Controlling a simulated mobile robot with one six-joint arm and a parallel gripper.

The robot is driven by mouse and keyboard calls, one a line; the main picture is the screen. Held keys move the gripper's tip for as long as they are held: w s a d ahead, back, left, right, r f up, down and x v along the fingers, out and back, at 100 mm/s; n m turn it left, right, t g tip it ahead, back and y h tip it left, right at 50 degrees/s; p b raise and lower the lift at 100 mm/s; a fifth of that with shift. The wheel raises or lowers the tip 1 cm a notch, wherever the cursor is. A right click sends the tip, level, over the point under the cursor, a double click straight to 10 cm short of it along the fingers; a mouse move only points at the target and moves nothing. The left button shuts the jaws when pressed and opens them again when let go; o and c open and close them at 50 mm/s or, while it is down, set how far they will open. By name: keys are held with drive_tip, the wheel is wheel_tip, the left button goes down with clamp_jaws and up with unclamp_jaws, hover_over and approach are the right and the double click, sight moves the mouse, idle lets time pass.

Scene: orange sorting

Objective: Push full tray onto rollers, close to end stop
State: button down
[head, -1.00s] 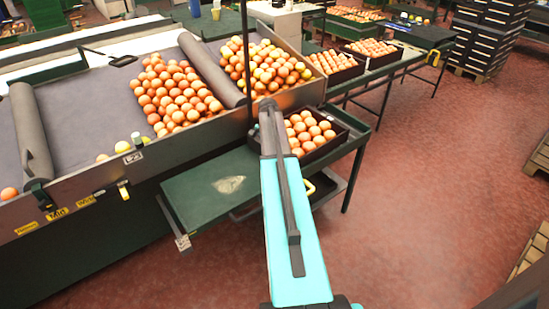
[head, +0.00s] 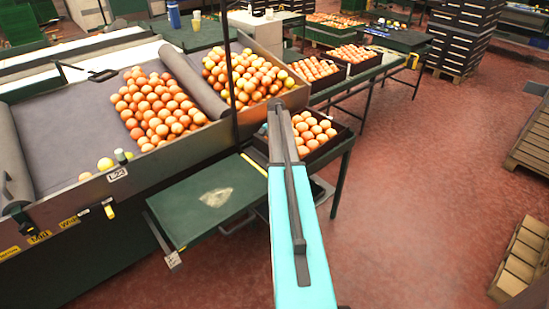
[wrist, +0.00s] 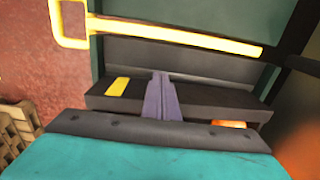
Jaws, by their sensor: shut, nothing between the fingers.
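I cannot make out rollers or an end stop.
A sorting bench with heaped oranges (head: 155,110) stands left of the stand. More filled trays (head: 318,72) line a table behind. A yellow bar (wrist: 175,32) crosses the wrist view's top. Red floor at right is open, with wooden pallets (head: 525,258) at the edge.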

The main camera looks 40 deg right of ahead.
drive_tip(key=shift+d, duration=0.15)
idle(0.4)
drive_tip(key=shift+a, duration=0.7)
drive_tip(key=a, duration=0.2)
drive_tip(key=shift+w+a+r, duration=0.1)
drive_tip(key=shift+a+r, duration=0.1)
drive_tip(key=shift+a, duration=0.2)
wheel_tip(320, 180, up, 10)
drive_tip(key=b, duration=0.1)
drive_tip(key=shift+d+f, duration=0.15)
